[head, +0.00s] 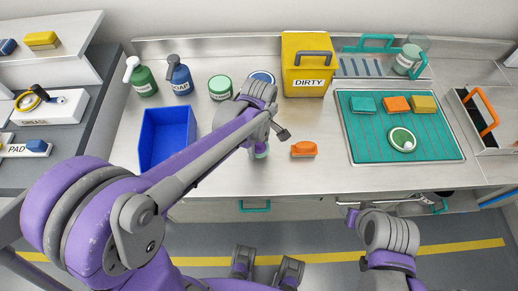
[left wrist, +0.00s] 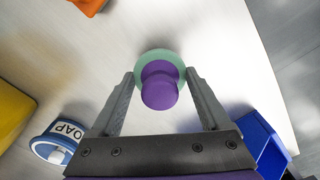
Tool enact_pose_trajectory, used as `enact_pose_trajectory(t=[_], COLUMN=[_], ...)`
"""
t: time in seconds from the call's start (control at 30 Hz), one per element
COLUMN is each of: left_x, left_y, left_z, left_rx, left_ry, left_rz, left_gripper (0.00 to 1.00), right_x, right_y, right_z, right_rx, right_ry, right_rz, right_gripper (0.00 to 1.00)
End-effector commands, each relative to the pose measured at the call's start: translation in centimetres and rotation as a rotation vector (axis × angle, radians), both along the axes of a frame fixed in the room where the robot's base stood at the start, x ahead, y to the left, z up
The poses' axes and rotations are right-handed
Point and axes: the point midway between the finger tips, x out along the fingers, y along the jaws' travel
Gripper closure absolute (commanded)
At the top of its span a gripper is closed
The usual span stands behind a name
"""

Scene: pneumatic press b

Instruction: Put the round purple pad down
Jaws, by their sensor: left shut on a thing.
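The round purple pad (left wrist: 160,88) has a purple knob on a pale green disc. It sits between the fingers of my left gripper (left wrist: 160,82), which is shut on it. In the head view my left gripper (head: 262,143) is over the middle of the steel bench, left of an orange block-like item (head: 303,149). Only a bit of the pad (head: 261,151) shows there, below my wrist. I cannot tell whether the pad touches the bench. My right gripper (head: 352,218) is low in front of the bench; its jaws are not clear.
A blue bin (head: 167,138) stands left and a yellow DIRTY box (head: 308,65) behind. A blue-rimmed SOAP dish (left wrist: 52,143) is near my left gripper. A teal tray (head: 375,150) with several pads is right. Bare bench (head: 300,178) lies in front.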

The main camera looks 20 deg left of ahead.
Motion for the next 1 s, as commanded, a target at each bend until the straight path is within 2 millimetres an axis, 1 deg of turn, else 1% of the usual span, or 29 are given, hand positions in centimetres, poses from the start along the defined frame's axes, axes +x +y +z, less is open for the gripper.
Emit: enact_pose_trajectory(t=[0.1,0.23,0.5,0.63,0.67,0.7,0.77,1.0], left_x=[0.0,0.0,0.0,0.0,0.0,0.0,0.0,-0.1], left_y=[0.0,0.0,0.0,0.0,0.0,0.0,0.0,0.0], left_z=[-1.9,-3.2,-3.4,-3.8,-3.8,-3.7,-3.7,-3.7], left_rx=[0.000,0.000,0.000,0.000,0.000,0.000,0.000,0.001], left_ry=[0.000,0.000,0.000,0.000,0.000,0.000,0.000,0.002], left_rz=[0.000,0.000,0.000,0.000,0.000,0.000,0.000,0.000], left_gripper=[0.81,0.81,0.81,0.81,0.17,0.10,0.00,0.00], right_x=[0.0,-0.1,-0.1,-0.1,-0.1,-0.1,-0.1,-0.1], right_y=[0.0,0.0,0.0,0.0,0.0,0.0,0.0,0.0], right_z=[-0.3,-0.4,-0.4,-0.8,-0.7,-0.7,-0.7,-0.7], right_rx=[0.000,0.000,0.000,0.000,0.000,0.000,0.000,0.000], right_ry=[0.001,0.002,0.002,0.003,0.003,0.003,0.003,0.003], right_rz=[0.000,0.000,0.000,0.000,0.000,0.000,0.000,0.000], right_gripper=[0.50,0.50,0.50,0.50,0.50,0.50,0.50,0.50])
